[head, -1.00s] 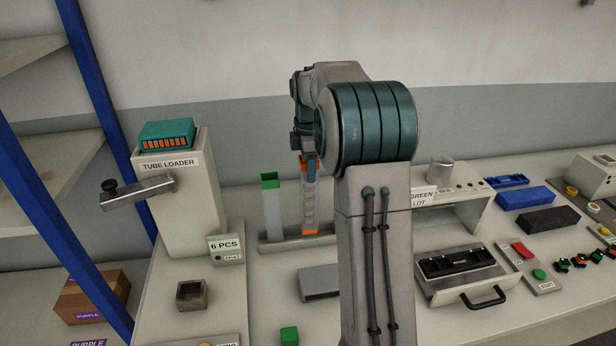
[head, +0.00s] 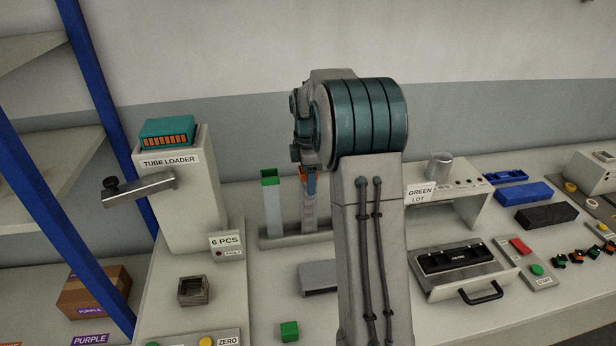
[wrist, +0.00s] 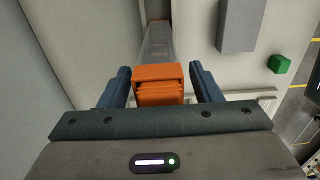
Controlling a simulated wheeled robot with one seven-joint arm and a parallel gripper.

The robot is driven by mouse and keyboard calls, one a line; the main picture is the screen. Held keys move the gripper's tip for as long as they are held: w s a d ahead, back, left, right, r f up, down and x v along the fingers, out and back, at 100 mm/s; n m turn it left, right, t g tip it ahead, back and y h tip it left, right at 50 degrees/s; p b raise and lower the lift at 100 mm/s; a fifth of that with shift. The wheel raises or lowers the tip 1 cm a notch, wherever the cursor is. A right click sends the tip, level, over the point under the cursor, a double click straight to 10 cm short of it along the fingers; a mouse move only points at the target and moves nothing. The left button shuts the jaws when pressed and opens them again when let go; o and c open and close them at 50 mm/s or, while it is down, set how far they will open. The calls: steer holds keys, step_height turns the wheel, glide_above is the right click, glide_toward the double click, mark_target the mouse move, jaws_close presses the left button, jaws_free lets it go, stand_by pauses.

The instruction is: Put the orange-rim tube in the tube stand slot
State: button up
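The orange-rim tube (head: 309,212) stands upright in the tube stand (head: 290,242), right of the green-rim tube (head: 272,208). Its lower end is hidden behind the stand's front wall. My gripper (head: 309,180) is at the tube's top. In the wrist view the orange rim (wrist: 160,82) lies between my two blue fingers (wrist: 160,88), with a narrow gap showing on each side, so the gripper looks open around it. The tube's clear body runs away from the camera below the rim.
The tube loader (head: 175,190) stands left of the stand. A grey block (head: 318,278) and a green cube (head: 289,331) lie in front of it; both show in the wrist view. A machine labelled GREEN LOT (head: 450,205) is to the right.

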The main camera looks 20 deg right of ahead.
steer(key=shift+r, duration=0.1)
step_height(320, 180, up, 12)
steer(key=shift+f+b, duration=0.1)
steer(key=shift+b, duration=0.25)
steer(key=shift+a+r, duration=0.1)
steer(key=shift+r, duration=0.1)
steer(key=shift+s+a+r, duration=0.1)
steer(key=shift+s+a, duration=0.1)
steer(key=s+a+f+m+t, duration=0.1)
steer(key=s+a+f+m, duration=0.1)
steer(key=s+m, duration=0.3)
steer(key=s+a+f+m+t, duration=0.1)
steer(key=s+a+m, duration=0.4)
steer(key=s, duration=0.9)
steer(key=s+a+f+m+t, duration=0.1)
steer(key=s+a+f+m, duration=0.3)
steer(key=s, duration=0.6)
steer(key=shift+s+a+m+t, duration=0.25)
steer(key=shift+m+t, duration=0.05)
steer(key=shift+m, duration=0.6)
